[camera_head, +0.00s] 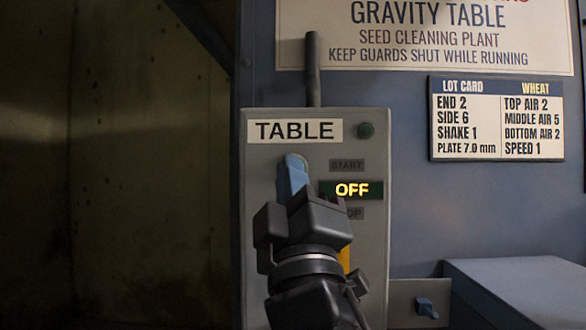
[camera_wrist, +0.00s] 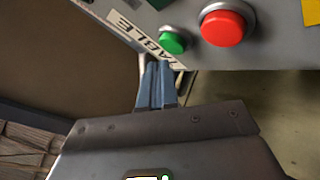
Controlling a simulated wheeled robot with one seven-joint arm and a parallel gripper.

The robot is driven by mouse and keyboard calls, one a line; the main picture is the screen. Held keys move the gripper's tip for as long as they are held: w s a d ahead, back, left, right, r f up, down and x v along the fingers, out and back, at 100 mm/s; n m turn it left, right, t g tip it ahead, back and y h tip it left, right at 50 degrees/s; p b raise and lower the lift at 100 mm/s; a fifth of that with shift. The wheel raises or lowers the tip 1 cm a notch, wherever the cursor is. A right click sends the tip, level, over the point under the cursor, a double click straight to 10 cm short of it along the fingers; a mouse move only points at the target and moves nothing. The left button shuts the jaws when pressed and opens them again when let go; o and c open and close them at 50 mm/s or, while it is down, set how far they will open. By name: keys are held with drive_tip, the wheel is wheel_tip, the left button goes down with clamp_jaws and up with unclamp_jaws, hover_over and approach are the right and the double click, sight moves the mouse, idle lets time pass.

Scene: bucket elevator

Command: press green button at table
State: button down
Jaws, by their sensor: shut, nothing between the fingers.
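The grey control panel (camera_head: 372,240) carries a TABLE label (camera_head: 294,131), START and STOP lettering and a display (camera_head: 351,190) reading OFF. The green button (camera_wrist: 172,43) shows in the wrist view, close to the TABLE label, with the larger red button (camera_wrist: 223,27) to its right. In the head view both buttons are hidden behind my gripper. My gripper (camera_head: 292,160) is shut and empty, its blue fingers pointing at the panel left of START. In the wrist view the fingertips (camera_wrist: 158,65) appear just below the green button; I cannot tell whether they touch it.
A dark round lamp (camera_head: 366,130) sits at the panel's upper right. A lot card (camera_head: 496,119) and a gravity table sign (camera_head: 425,35) are on the blue wall. A blue box (camera_head: 525,285) juts out at lower right. Dark open space lies left.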

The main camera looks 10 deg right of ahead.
drive_tip(key=shift+w, duration=0.1)
drive_tip(key=shift+w, duration=0.3)
drive_tip(key=shift+w+d+b, duration=0.2)
drive_tip(key=shift+w+b, duration=0.15)
drive_tip(key=shift+w, duration=0.15)
idle(0.7)
drive_tip(key=shift+s, duration=0.15)
drive_tip(key=shift+s+a, duration=0.2)
drive_tip(key=shift+s, duration=0.55)
drive_tip(key=shift+s+a, duration=0.25)
drive_tip(key=shift+s, duration=1)
drive_tip(key=shift+s+a, duration=0.25)
drive_tip(key=shift+s, duration=1)
drive_tip(key=shift+f, duration=0.1)
